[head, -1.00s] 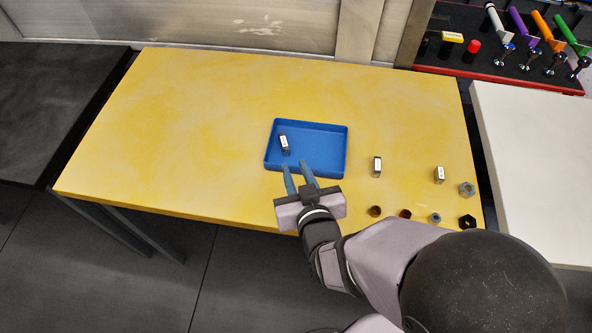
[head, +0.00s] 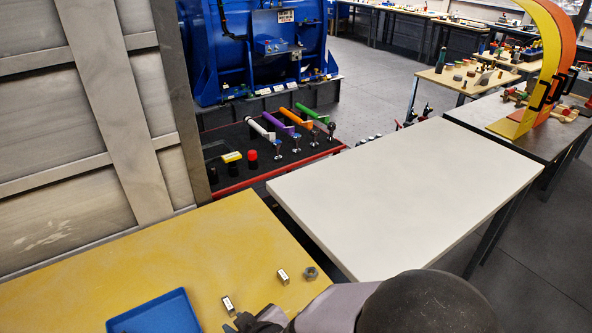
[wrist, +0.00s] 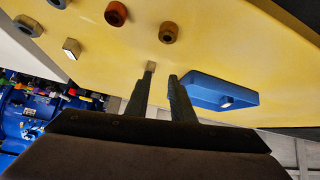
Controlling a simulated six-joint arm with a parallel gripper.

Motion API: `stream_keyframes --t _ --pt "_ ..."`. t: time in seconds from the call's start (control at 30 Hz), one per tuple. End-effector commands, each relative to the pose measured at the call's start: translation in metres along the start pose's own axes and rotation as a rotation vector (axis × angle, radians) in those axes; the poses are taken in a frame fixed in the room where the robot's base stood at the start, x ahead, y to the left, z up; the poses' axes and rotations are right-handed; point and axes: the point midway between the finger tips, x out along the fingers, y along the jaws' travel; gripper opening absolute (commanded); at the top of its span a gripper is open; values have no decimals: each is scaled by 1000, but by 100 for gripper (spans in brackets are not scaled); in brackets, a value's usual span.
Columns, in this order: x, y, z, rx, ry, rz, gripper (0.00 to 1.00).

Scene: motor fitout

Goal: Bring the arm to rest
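My gripper (wrist: 160,86) is open and empty in the wrist view, its two dark fingers apart above the yellow table (wrist: 230,45). In the head view only a part of my gripper (head: 243,321) shows at the bottom edge, beside a small labelled metal block (head: 228,303). This block also shows just past the left fingertip in the wrist view (wrist: 150,66); I cannot tell whether they touch.
The blue tray (head: 160,316) is cut off in the head view; the wrist view shows a block (wrist: 226,102) in it. Another block (head: 283,276) and a nut (head: 311,273) stand right. A bare white table (head: 400,195) adjoins; a red-edged tool board (head: 270,150) lies behind.

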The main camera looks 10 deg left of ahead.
Motion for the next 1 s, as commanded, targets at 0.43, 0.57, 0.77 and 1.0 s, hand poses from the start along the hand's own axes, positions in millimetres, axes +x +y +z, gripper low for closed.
stream_keyframes --t 0.43,0.57,0.77,1.0 --pt "-110 166 138 544 -471 239 22" --pt "-154 179 177 710 -587 281 22" --pt "-202 177 213 887 -705 311 22" --pt "-219 172 225 953 -748 317 22"
